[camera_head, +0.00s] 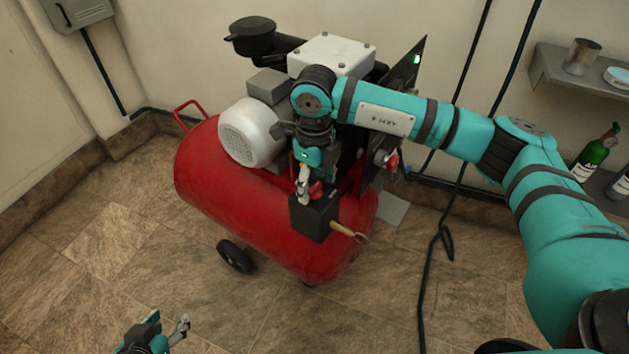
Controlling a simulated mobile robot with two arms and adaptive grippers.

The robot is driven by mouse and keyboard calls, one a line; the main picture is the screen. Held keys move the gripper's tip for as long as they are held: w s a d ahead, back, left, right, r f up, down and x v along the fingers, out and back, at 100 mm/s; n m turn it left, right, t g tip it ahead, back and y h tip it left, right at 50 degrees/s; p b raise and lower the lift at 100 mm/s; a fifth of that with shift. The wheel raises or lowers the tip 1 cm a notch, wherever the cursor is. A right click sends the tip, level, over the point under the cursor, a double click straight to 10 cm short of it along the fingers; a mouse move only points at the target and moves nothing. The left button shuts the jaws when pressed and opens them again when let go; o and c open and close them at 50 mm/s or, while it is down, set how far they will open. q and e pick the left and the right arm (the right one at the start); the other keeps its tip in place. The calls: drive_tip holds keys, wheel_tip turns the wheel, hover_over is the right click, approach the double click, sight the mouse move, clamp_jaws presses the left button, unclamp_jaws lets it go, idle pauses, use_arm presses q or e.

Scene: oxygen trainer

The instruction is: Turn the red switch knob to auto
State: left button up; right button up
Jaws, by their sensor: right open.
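A red knob (316,190) shows on top of a black switch box (314,218) at the front of a red compressor tank (230,185). The knob is partly hidden by my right gripper (304,190), which points down at it from above. The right gripper is open, with its fingers at or beside the knob; I cannot tell whether they touch it. The knob's setting and any auto marking are not readable. My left gripper (178,332) is low at the bottom edge, away from the compressor; its finger opening is unclear.
A second red knob (391,161) sits on the dark upright panel (405,75) right of the compressor. A brass fitting (347,231) sticks out of the switch box. A shelf (560,75) with a metal cup and a green bottle (595,150) stand at right. The left floor is clear.

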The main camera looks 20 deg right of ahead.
sight(314, 186)
wheel_tip(314, 186, up, 12)
idle(0.4)
drive_tip(key=shift+f, duration=0.15)
